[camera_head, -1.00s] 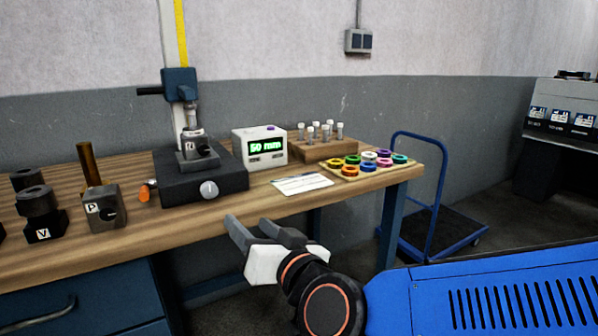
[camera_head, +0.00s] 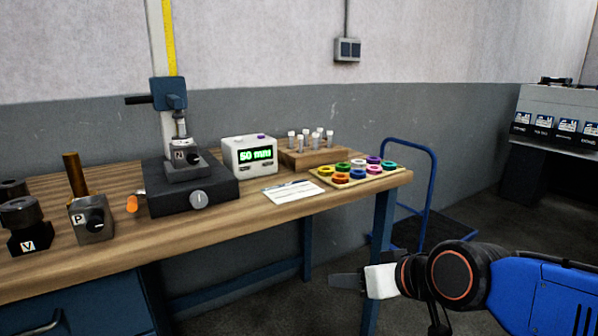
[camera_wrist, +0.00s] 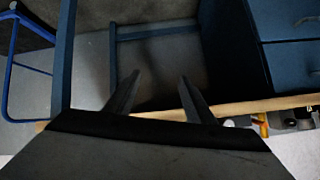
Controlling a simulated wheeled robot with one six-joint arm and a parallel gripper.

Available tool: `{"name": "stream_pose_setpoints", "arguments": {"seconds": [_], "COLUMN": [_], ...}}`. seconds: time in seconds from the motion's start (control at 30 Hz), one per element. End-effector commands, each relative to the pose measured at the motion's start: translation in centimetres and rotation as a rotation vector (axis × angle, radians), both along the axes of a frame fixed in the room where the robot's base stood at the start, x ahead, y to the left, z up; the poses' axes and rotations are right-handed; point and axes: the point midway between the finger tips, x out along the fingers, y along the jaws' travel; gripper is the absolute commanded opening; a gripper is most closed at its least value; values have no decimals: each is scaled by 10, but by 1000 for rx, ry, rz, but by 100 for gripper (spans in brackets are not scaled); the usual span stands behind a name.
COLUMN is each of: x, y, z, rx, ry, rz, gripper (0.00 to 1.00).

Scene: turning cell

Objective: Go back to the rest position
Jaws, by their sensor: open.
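My gripper (camera_head: 347,282) is in front of the workbench, at the lower right of the head view, below the level of the bench top (camera_head: 262,222). Its white body and grey fingers point left in that view. In the wrist view my gripper (camera_wrist: 157,92) shows two dark fingers spread apart with nothing between them. Beyond them are the bench edge, floor and blue bench legs. In the head view one finger largely covers the other.
A blue trolley (camera_head: 432,190) stands right of the bench.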

Motion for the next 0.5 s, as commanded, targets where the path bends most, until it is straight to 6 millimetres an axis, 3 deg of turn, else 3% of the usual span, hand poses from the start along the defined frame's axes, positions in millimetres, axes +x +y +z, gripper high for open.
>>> {"name": "stream_pose_setpoints", "arguments": {"seconds": [0.03, 0.3, 0.5], "x": [-4, -45, -84], "y": [-17, -99, -151], "z": [-6, -41, -60], "rx": [-25, -170, -256], "ry": [27, 211, 347], "rz": [-25, -155, -264], "gripper": [49, 49, 49]}}
